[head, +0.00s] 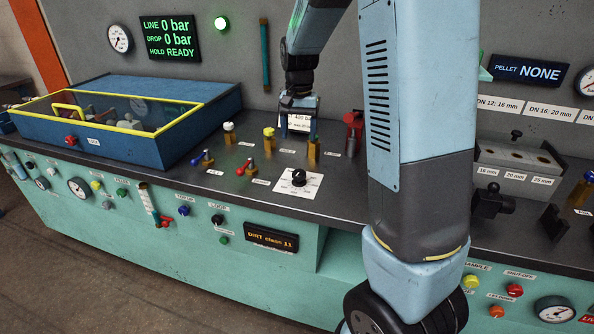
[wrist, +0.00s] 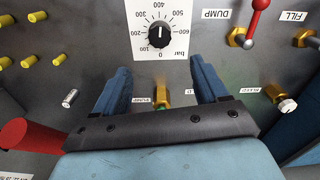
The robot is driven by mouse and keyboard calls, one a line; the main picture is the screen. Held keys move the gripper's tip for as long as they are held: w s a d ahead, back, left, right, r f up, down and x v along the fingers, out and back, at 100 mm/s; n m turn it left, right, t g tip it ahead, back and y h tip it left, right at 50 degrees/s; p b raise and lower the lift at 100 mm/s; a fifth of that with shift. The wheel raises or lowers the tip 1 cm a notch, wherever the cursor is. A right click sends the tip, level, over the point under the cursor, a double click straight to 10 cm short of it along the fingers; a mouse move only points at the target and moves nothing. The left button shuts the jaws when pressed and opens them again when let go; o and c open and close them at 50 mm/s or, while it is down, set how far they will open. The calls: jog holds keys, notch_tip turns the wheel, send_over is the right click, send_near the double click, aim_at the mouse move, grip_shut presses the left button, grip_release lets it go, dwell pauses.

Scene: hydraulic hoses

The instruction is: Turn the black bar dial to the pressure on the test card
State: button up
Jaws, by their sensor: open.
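The black bar dial (head: 299,176) sits on a white scale plate (head: 284,186) on the dark bench top. In the wrist view the dial (wrist: 160,34) shows a white mark pointing roughly up, with scale numbers from 0 to 600 bar around it. My gripper (head: 299,129) is open and empty, behind the dial in the head view. In the wrist view its two fingers (wrist: 161,66) are spread, short of the dial and not touching it.
A brass fitting (wrist: 161,96) shows between my fingers. Red-handled levers (head: 247,168) stand left of the dial, and a red fitting (head: 353,131) stands behind it on the right. The display (head: 170,38) reads 0 bar and READY. A blue bin (head: 190,132) is at left.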

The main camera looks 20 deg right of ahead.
aim_at(299, 173)
notch_tip(299, 173, down, 13)
jog(key=shift+f, duration=0.2)
dwell(0.4)
jog(key=shift+c, duration=0.5)
jog(key=c, duration=1)
jog(key=shift+o, duration=0.2)
jog(key=shift+n, duration=0.6)
jog(key=o, duration=1.1)
jog(key=shift+c, duration=0.2)
